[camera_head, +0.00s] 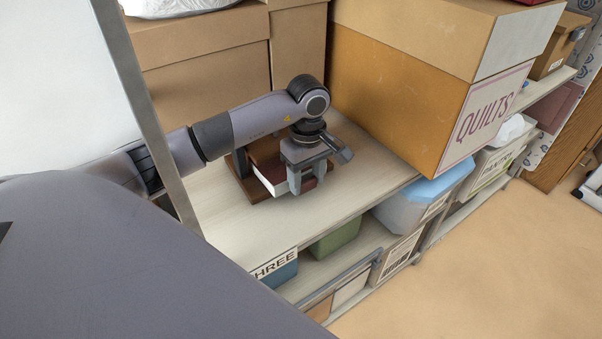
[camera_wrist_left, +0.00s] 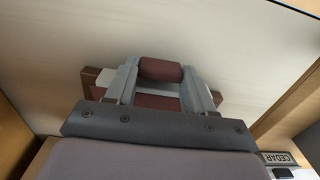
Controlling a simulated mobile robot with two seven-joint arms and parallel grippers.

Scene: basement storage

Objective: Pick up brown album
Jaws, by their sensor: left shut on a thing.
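The brown album (camera_head: 268,168) has a reddish-brown cover and white page edges. It sits in or on a dark brown wooden holder (camera_head: 252,190) on the pale upper shelf. My left gripper (camera_head: 307,178) is at the album's front end, shut on it. In the left wrist view, the fingers (camera_wrist_left: 160,76) press on both sides of the album's rounded reddish spine (camera_wrist_left: 160,69). The gripper hides part of the album in the head view. I cannot tell whether the album is lifted off the holder. My right gripper is not in view.
A large box marked QUILTS (camera_head: 405,95) stands to the right on the same shelf (camera_head: 335,205). Cardboard boxes (camera_head: 210,75) stand behind my arm. A metal shelf post (camera_head: 150,120) rises close to the arm on the left. Bins fill the lower shelf.

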